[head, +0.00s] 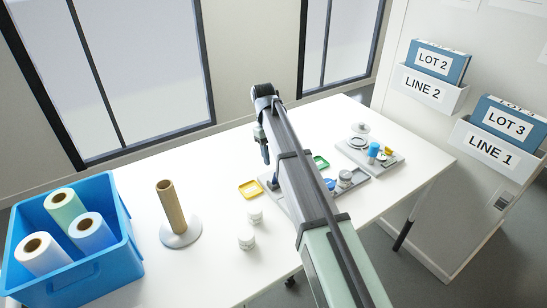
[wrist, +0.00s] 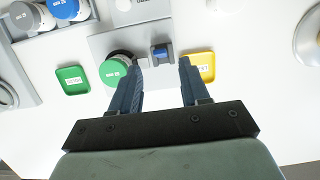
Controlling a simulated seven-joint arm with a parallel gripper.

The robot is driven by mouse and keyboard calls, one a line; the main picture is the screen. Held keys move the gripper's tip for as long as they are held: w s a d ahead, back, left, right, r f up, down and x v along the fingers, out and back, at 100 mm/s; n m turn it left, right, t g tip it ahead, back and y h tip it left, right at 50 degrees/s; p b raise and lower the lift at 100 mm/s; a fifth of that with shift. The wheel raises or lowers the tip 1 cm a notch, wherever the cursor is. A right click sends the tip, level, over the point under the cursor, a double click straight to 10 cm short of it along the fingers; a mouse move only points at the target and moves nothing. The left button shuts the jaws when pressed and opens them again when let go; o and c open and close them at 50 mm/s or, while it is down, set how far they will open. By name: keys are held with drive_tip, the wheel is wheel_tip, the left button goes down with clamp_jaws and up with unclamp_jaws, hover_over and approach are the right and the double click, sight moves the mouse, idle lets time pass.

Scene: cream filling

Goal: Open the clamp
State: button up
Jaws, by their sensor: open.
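In the wrist view, a small dark part with a blue top (wrist: 161,53) stands on a grey plate (wrist: 105,45); it may be the clamp, but I cannot tell for sure. A round green lid labelled in white (wrist: 113,70) is on the same plate, just left of it. My gripper (wrist: 161,66) is open, its two dark fingers apart, with the blue-topped part just beyond and between their tips. Nothing is held. In the head view my gripper (head: 265,152) hangs over the table, and my arm hides much of the grey plate.
A green tray (wrist: 73,79) lies left of the plate and a yellow tray (wrist: 201,66) right. In the head view, white jars (head: 246,239), a cardboard tube on a stand (head: 172,208), a blue bin of rolls (head: 92,268) and a grey station (head: 391,165) surround the work area.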

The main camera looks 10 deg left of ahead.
drive_tip(key=shift+r, duration=0.1)
wheel_tip(320, 180, up, 5)
drive_tip(key=t+y, duration=0.2)
hover_over(275, 178)
wheel_tip(275, 178, down, 14)
drive_tip(key=shift+w+d+r, duration=0.15)
idle(0.3)
drive_tip(key=shift+c, duration=0.3)
clamp_jaws()
